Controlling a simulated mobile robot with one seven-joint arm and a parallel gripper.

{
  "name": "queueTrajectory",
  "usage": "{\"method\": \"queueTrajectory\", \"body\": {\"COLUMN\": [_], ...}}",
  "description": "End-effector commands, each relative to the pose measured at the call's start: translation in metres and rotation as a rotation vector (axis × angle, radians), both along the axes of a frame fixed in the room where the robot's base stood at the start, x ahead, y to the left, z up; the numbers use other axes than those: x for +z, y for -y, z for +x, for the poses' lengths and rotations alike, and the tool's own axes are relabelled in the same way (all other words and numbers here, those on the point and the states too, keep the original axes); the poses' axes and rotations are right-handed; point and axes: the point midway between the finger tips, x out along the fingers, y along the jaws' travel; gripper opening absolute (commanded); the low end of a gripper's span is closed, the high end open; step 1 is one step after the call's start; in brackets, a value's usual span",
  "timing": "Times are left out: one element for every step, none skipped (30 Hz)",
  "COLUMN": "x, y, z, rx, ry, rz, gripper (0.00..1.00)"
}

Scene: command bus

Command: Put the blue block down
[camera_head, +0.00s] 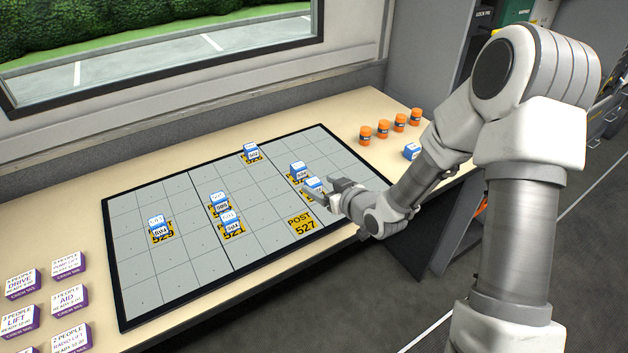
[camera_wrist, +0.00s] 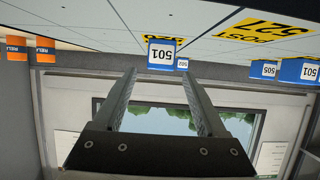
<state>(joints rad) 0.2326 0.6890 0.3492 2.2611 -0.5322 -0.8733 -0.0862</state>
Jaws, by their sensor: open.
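A blue block with a white top and front label (camera_head: 314,187) stands upright on the right part of the gridded board (camera_head: 276,207). In the wrist view, where the scene appears upside down, a block marked 501 (camera_wrist: 161,55) sits just past the fingertips, centred between them. A yellow post label partly shows behind it. My gripper (camera_head: 338,190) is open and low over the board, beside the block. The wrist view shows the two fingers (camera_wrist: 160,78) apart with nothing between them. Whether a fingertip touches the block cannot be told.
Another blue block (camera_head: 298,171) stands close behind. More stand on the board, including one at the back (camera_head: 251,152). Orange cylinders (camera_head: 383,130) and a blue block (camera_head: 411,151) are on the table to the right. White-and-purple blocks (camera_head: 69,299) stand front left. The yellow POST 527 square (camera_head: 301,225) is bare.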

Motion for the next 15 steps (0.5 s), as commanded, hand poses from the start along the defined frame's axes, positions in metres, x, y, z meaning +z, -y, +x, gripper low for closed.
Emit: {"method": "queueTrajectory", "body": {"x": [0.007, 0.009, 0.013, 0.015, 0.017, 0.020, 0.022, 0.023, 0.025, 0.026, 0.027, 0.028, 0.029, 0.029, 0.029], "y": [0.008, 0.011, 0.016, 0.019, 0.022, 0.025, 0.028, 0.030, 0.033, 0.035, 0.036, 0.037, 0.038, 0.039, 0.039], "z": [-0.010, -0.015, -0.022, -0.027, -0.031, -0.037, -0.040, -0.044, -0.047, -0.050, -0.052, -0.055, -0.056, -0.057, -0.058], "rx": [-0.003, -0.003, -0.002, -0.001, -0.003, -0.002, -0.001, -0.002, -0.003, -0.002, -0.001, 0.000, 0.000, -0.001, -0.001], "ry": [0.001, 0.001, 0.001, 0.001, 0.001, 0.000, 0.001, 0.000, 0.001, 0.001, 0.001, 0.001, 0.000, 0.001, 0.001], "rz": [-0.001, -0.001, -0.002, -0.001, 0.000, -0.001, -0.001, -0.001, 0.000, 0.000, 0.000, 0.001, 0.001, 0.001, 0.001], "gripper": [0.74, 0.74, 0.74, 0.74, 0.74, 0.74, 0.74, 0.74, 0.74, 0.74, 0.74, 0.74, 0.74, 0.74, 0.74]}}
